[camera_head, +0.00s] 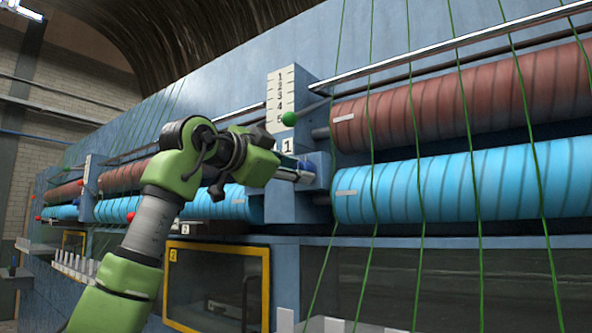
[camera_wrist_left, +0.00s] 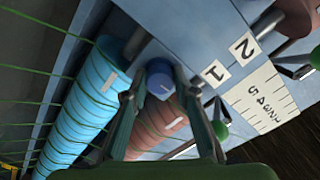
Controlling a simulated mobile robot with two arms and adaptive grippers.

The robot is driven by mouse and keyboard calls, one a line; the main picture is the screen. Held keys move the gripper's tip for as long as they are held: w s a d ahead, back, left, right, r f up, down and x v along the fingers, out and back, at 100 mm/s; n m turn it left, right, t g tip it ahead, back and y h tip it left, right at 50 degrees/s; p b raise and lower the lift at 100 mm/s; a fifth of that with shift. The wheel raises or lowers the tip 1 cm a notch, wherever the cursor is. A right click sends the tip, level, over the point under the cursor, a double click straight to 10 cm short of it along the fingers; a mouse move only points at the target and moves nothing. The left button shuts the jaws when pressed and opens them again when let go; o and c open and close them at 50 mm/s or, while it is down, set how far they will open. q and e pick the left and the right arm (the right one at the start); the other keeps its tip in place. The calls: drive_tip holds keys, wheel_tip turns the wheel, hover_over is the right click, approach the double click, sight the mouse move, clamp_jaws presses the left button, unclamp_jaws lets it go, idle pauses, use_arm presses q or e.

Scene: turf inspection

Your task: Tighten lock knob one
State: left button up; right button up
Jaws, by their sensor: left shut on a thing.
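Lock knob one is the blue round knob (camera_wrist_left: 159,78) with a short white mark on its face, beside the label 1 (camera_wrist_left: 214,72) in the left wrist view. My left gripper (camera_wrist_left: 161,93) has its two fingers on either side of this knob and is shut on it. In the head view my left gripper (camera_head: 305,176) reaches the blue post just below the label 1 (camera_head: 288,146). There the knob is mostly hidden by the gripper. My right gripper is not in view.
A lever with a green ball (camera_head: 289,118) sits just above my gripper, in front of a numbered scale (camera_head: 281,98). Blue (camera_head: 460,185) and red-brown (camera_head: 460,104) rolls lie to the right, crossed by green strands. A yellow-framed window (camera_head: 218,246) is below.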

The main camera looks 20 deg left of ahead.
use_arm(q)
drive_tip(key=shift+s+r, duration=0.1)
drive_tip(key=shift+r, duration=0.3)
drive_tip(key=o, duration=1.1)
drive_tip(key=shift+f, duration=0.15)
drive_tip(key=shift+a+f, duration=0.1)
drive_tip(key=v, duration=1.2)
